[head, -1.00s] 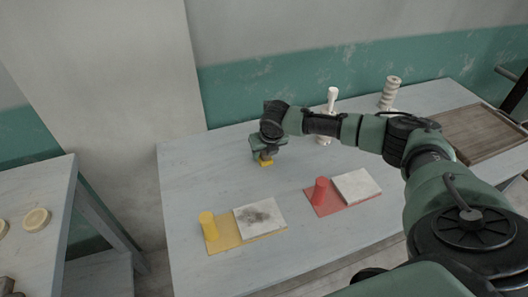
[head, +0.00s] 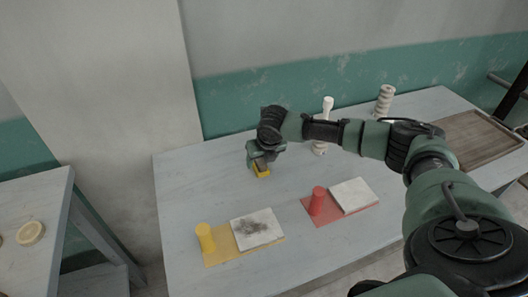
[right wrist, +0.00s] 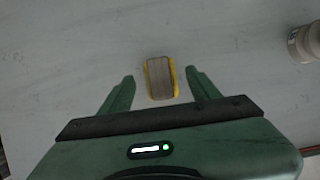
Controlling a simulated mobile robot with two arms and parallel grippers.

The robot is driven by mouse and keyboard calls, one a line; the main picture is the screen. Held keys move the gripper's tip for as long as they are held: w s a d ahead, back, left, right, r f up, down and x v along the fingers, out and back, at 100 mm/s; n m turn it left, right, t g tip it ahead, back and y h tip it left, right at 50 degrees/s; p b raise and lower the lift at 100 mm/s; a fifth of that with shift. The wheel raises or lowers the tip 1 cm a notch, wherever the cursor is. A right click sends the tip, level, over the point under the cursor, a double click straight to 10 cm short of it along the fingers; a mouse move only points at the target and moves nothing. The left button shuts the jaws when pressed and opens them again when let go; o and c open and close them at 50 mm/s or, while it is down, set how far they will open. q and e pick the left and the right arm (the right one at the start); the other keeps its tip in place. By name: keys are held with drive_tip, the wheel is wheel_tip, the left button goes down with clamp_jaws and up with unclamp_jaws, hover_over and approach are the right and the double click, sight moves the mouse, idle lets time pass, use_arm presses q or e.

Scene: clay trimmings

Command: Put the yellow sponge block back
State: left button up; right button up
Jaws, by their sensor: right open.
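The yellow sponge block (head: 262,174) lies on the grey table, mostly hidden under my right gripper in the head view. In the right wrist view the block (right wrist: 160,78) shows a grey-brown top with yellow edges. My right gripper (head: 259,166) is above it and open. In the wrist view its two fingers (right wrist: 160,76) stand on either side of the block, with a gap on each side. My left gripper is out of view.
A white spindle-shaped piece (head: 326,112) and a ridged pale piece (head: 384,99) stand at the back. A wooden tray (head: 468,140) is at right.

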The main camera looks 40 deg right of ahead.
drive_tip(key=v, duration=0.9)
drive_tip(key=shift+r, duration=0.25)
drive_tip(key=shift+s, duration=0.1)
